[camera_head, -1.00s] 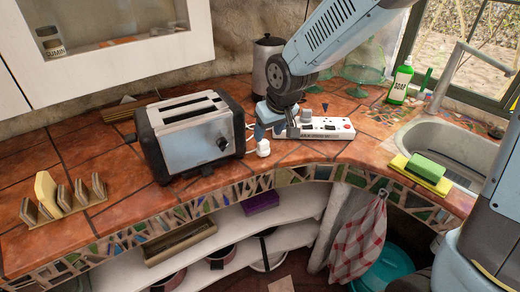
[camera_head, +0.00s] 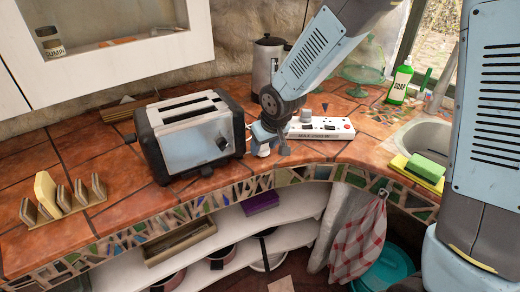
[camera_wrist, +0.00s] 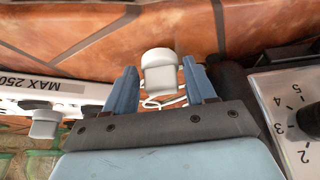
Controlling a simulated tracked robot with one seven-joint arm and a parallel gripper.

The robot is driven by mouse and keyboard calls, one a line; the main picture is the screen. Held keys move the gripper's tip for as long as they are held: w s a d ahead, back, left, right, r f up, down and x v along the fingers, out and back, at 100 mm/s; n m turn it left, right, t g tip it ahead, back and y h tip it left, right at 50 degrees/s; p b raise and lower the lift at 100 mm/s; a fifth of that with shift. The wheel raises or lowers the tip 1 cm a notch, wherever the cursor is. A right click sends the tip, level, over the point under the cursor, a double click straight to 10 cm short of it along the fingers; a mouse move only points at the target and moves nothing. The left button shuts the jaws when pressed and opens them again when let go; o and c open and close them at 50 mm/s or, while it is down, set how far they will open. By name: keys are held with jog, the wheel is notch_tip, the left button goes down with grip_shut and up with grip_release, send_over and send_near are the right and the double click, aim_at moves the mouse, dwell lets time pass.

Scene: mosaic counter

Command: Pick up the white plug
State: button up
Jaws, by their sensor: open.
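The white plug (camera_wrist: 162,76) stands on the tiled counter in the wrist view, with its thin cord showing behind it. My gripper (camera_wrist: 161,84) is open, with one blue finger on each side of the plug. A gap shows between the plug and each finger. In the head view my gripper (camera_head: 268,141) is low over the counter, just right of the toaster, and largely covers the plug (camera_head: 263,151).
The toaster (camera_head: 190,137) stands close on the left of my gripper. A white power strip (camera_head: 322,128) with a grey plug (camera_head: 306,115) lies to the right. A dark metal canister (camera_head: 266,65) stands behind. The counter's mosaic front edge (camera_head: 285,178) is close in front.

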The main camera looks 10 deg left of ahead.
jog(key=shift+c, duration=0.4)
jog(key=c, duration=0.6)
jog(key=shift+c, duration=0.2)
